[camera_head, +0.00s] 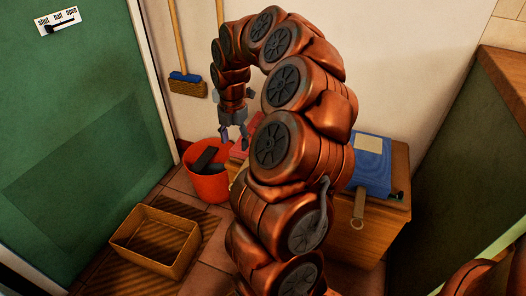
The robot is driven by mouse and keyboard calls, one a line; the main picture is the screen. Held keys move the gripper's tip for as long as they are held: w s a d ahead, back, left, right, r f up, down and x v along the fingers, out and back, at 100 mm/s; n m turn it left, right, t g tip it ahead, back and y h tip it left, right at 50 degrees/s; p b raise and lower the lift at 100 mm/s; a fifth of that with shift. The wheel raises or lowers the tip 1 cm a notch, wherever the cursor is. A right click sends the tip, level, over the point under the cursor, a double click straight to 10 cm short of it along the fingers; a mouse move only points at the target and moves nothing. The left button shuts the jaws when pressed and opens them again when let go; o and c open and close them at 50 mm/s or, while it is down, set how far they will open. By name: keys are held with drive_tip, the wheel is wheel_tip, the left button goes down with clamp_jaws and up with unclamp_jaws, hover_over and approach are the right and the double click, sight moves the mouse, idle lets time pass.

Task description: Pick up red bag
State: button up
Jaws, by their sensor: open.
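A red, flat-looking thing (240,149), likely the red bag, lies on the left end of the wooden chest (372,238). My arm hides much of it, so its full shape cannot be told. My gripper (234,138) points down, open, with nothing seen between its fingers. It appears over or just in front of the left edge of the red thing. Whether it touches that thing cannot be told.
A red bucket (207,187) with dark pieces inside stands left of the chest. An open tan box (184,268) sits on a striped mat (128,276). A blue item (372,172) with a pale label lies on the chest's right. A broom (187,88) leans against the wall.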

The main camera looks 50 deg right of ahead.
drive_tip(key=n+b, duration=0.1)
drive_tip(key=b, duration=0.1)
hover_over(247, 163)
drive_tip(key=f, duration=0.5)
drive_tip(key=shift+s, duration=0.3)
drive_tip(key=shift+d+f, duration=0.2)
drive_tip(key=shift+f, duration=0.15)
wheel_tip(247, 163, down, 2)
drive_tip(key=shift+s+f+b, duration=0.1)
drive_tip(key=shift+b, duration=0.25)
drive_tip(key=shift+w+a+f+b, duration=0.1)
drive_tip(key=shift+w+f+b, duration=0.1)
drive_tip(key=shift+f+b, duration=0.8)
drive_tip(key=shift+w+a+f+b, duration=0.15)
drive_tip(key=shift+f+b, duration=0.25)
drive_tip(key=shift+f, duration=1.15)
clamp_jaws()
